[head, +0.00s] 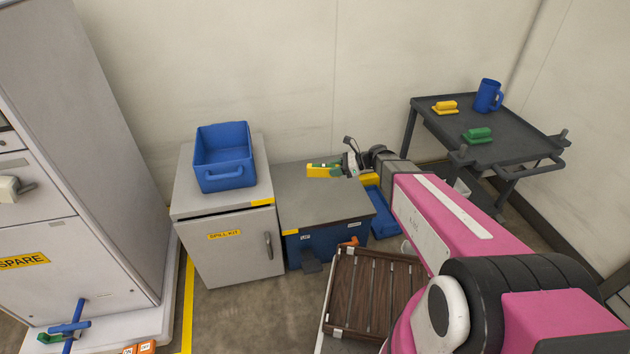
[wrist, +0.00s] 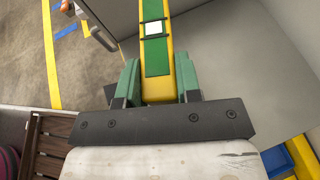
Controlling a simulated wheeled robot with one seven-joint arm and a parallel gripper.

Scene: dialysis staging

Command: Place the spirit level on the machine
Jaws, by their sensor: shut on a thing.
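The spirit level, a yellow bar with a green face, shows in the head view (head: 322,171) and in the wrist view (wrist: 154,55). My gripper (head: 343,167) is shut on it. In the wrist view its green fingers (wrist: 157,85) press on both sides of the level, which points away from the palm. The level is above the grey top of a low blue unit (head: 318,205); I cannot tell the height exactly. A tall grey machine-like cabinet marked SPARE (head: 95,175) stands at the left. Which unit is the task's machine is not clear.
A grey spill kit cabinet (head: 243,250) bears a blue bin (head: 225,178). A dark cart (head: 505,150) at the right holds a blue mug (head: 488,96) and yellow and green blocks. A brown slatted bench (head: 372,292) is in front.

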